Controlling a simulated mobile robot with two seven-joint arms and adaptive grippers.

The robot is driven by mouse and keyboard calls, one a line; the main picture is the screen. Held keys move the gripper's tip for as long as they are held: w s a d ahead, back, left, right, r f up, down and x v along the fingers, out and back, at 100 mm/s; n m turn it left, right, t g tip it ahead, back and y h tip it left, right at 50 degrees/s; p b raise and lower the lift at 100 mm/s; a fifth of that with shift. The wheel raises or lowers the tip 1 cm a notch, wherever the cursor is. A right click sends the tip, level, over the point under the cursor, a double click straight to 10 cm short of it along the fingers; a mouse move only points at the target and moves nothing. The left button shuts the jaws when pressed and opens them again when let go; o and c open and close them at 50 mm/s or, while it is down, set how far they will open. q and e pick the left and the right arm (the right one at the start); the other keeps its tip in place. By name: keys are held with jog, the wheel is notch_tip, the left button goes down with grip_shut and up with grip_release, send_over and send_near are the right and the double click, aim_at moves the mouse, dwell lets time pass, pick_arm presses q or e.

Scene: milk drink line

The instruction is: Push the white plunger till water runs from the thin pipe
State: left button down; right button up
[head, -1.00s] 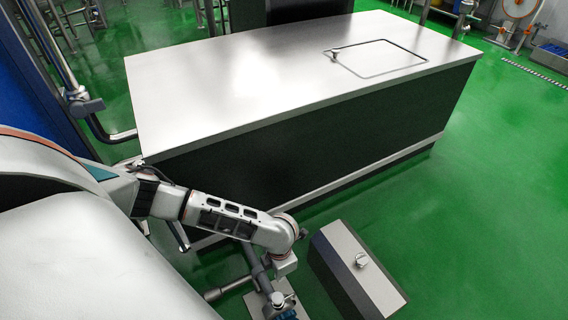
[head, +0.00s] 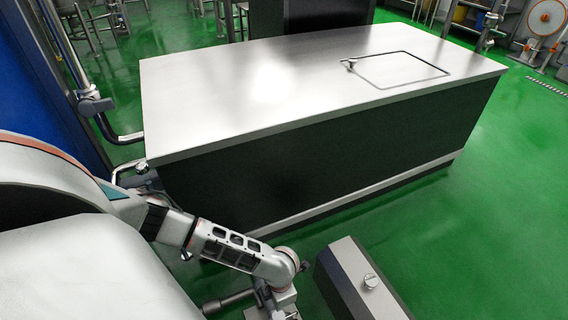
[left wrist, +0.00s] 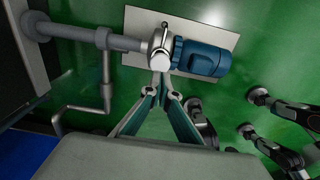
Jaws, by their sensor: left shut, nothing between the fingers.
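In the left wrist view my left gripper (left wrist: 166,89) is shut and empty. Its two fingers point at a round silver-white fitting (left wrist: 160,45) beside a blue motor-like body (left wrist: 202,56). The fingertips overlap the fitting's lower edge in the picture; I cannot tell whether they touch it. A thin grey pipe (left wrist: 105,72) branches down from a thicker horizontal pipe (left wrist: 75,33) left of the fitting. I cannot make out the white plunger for certain, and no running water shows. In the head view my left arm reaches to the bottom edge. My right gripper is not in view.
A large steel-topped counter (head: 230,95) with dark sides stands ahead. A pale base plate (left wrist: 210,35) lies under the pump fitting.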

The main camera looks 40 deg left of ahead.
aim_at(278, 315)
pick_arm(q)
jog(key=f, duration=0.2)
jog(key=f+b, duration=0.1)
jog(key=f, duration=0.1)
jog(key=f+b, duration=0.1)
jog(key=f, duration=0.1)
jog(key=shift+s+f, duration=0.15)
jog(key=shift+s, duration=0.15)
jog(key=shift+w+f, duration=0.15)
jog(key=shift+f, duration=0.2)
jog(key=shift+w, duration=0.1)
jog(key=f+b, duration=0.2)
jog(key=f, duration=0.1)
jog(key=shift+s+f, duration=0.1)
jog(key=shift+s, duration=0.25)
jog(key=shift+w, duration=0.2)
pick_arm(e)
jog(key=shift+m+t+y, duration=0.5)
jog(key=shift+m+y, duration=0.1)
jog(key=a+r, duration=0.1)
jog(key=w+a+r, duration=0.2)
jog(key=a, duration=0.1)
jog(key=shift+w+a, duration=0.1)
pick_arm(q)
jog(key=shift+s, duration=0.1)
